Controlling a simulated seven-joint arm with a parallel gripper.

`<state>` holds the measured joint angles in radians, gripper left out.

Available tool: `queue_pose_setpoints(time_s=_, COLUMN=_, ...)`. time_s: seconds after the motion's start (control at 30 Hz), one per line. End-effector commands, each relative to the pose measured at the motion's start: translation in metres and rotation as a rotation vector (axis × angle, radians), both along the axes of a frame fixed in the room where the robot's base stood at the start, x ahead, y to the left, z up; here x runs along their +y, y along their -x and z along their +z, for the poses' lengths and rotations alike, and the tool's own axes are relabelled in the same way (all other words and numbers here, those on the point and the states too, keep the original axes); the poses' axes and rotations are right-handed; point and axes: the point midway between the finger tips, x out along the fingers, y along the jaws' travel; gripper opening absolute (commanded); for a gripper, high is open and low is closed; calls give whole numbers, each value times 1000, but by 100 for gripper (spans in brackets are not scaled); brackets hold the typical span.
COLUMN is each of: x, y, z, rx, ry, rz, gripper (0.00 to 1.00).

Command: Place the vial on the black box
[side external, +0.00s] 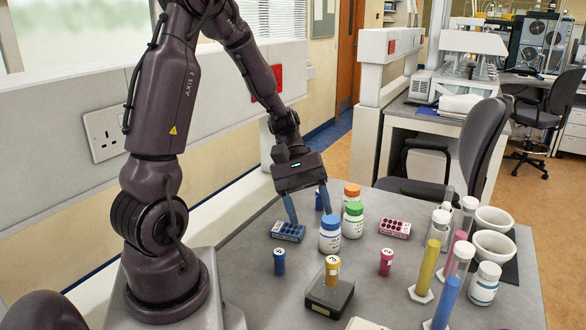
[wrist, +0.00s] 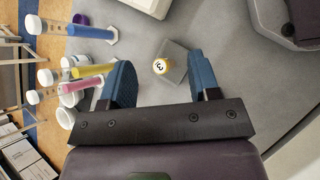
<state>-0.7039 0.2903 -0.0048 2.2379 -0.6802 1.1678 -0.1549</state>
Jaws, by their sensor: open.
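A yellow vial (side external: 332,266) with a pale numbered top stands upright on the black box (side external: 342,299), which has a gold label on its front. In the wrist view the vial (wrist: 161,67) shows from above on the box (wrist: 178,52), which looks grey there. My gripper (side external: 308,213) is open, with blue fingers pointing down, behind the box and above the blue rack. In the wrist view the open fingers (wrist: 161,82) have nothing between them; the vial lies farther off, apart from them. A blue vial (side external: 279,262) and a pink vial (side external: 386,262) stand on the table either side of the box.
Bottles with blue (side external: 330,236), green (side external: 353,220) and orange caps stand close to my gripper. A blue rack (side external: 288,232) and a pink rack (side external: 395,229) lie nearby. Tall coloured cylinders (side external: 427,265), white bowls (side external: 493,247) and white-capped bottles crowd the right side.

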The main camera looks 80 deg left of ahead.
Motion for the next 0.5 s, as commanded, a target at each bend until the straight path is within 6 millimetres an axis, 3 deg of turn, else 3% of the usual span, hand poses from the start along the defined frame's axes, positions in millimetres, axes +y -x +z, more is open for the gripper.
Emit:
queue_pose_setpoints(time_s=0.03, x=-13, y=2, z=16, rx=-56, ry=-96, rz=-113, gripper=56)
queue_pose_setpoints(time_s=0.2, x=-44, y=17, z=57, rx=-245, ry=-395, rz=-464, gripper=56)
queue_pose_setpoints(time_s=0.5, x=-76, y=46, z=117, rx=-641, ry=-854, rz=-936, gripper=56)
